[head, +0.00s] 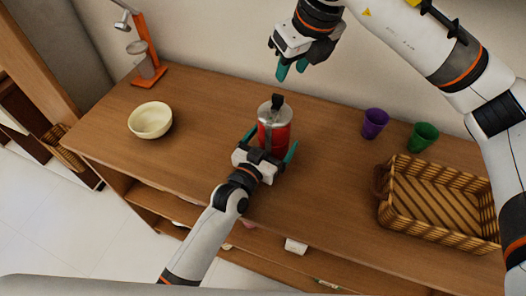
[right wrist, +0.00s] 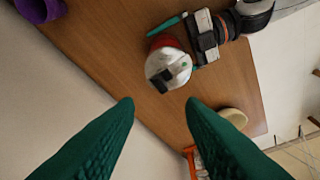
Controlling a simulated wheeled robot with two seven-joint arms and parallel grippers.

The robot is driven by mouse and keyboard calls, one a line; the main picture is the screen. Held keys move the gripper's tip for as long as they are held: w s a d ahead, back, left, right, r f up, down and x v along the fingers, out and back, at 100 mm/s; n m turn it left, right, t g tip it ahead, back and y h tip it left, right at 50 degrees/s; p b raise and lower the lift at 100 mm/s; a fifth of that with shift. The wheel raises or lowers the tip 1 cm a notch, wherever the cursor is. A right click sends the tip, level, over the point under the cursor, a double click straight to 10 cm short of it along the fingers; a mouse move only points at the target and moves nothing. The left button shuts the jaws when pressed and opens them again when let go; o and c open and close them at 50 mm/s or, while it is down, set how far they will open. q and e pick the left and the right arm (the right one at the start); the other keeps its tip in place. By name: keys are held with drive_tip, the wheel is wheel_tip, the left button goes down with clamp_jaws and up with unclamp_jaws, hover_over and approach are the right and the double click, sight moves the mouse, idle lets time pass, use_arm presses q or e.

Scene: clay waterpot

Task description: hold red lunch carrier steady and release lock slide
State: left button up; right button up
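The red lunch carrier (head: 274,138) stands upright on the wooden table, with a metal lid and a black latch piece (head: 277,102) on top. The right wrist view shows its lid (right wrist: 172,68) and black top piece from above. My left gripper (head: 270,146) reaches in from the front, its green fingers on either side of the red body, seemingly shut on it; the contact is partly hidden. My right gripper (head: 292,71) is open and empty, behind and above the carrier. Its fingers (right wrist: 160,105) are spread apart in the right wrist view.
A cream bowl (head: 150,120) and an orange stand (head: 149,62) are at the left. A purple cup (head: 374,123), a green cup (head: 422,136) and a wicker basket (head: 440,200) are at the right. The table (head: 330,160) is clear between carrier and basket.

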use_arm(q)
drive_tip(key=shift+w+d, duration=0.25)
drive_tip(key=shift+w, duration=0.25)
